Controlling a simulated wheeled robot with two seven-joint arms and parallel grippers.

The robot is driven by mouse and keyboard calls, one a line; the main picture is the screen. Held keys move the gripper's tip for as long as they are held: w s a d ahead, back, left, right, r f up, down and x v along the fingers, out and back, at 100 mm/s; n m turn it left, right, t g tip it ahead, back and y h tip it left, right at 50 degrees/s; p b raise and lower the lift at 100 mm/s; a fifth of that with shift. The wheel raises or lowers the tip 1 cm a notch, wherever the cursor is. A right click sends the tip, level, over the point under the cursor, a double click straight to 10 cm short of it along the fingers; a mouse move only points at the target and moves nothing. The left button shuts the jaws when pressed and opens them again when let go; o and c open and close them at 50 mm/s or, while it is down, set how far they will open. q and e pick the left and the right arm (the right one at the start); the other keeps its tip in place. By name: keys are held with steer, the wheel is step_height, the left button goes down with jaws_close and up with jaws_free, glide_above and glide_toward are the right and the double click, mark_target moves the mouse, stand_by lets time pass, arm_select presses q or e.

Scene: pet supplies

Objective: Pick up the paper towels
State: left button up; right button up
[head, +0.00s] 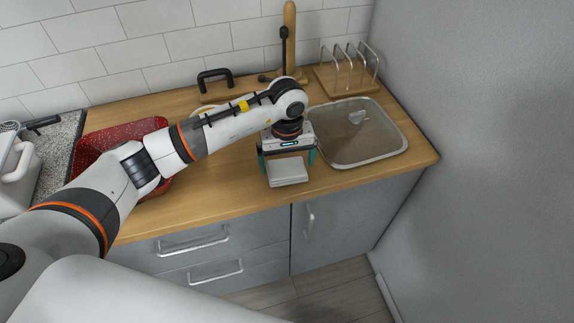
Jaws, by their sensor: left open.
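A small pale grey-white block (288,174), which looks like the pack of paper towels, lies on the wooden counter near its front edge. My left gripper (288,164) points down over it, with its teal fingers apart on the left and right sides of the block. The fingers do not visibly press on it; whether they touch it is hard to tell. The gripper body hides the block's back part. My right gripper is not in view.
A clear rectangular tray or basin (390,152) is close on the right. A wooden rack with metal loops (347,75) and a wooden post (290,30) stand behind. A red speckled tray (105,137) lies left, partly behind my arm. A grey wall (480,130) bounds the right.

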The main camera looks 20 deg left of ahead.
mark_target(287, 167)
arm_select(q)
steer(key=shift+f, duration=1)
steer(key=c, duration=0.8)
steer(key=shift+o, duration=0.2)
step_height(287, 167, up, 10)
steer(key=b, duration=0.2)
steer(key=shift+b, duration=0.35)
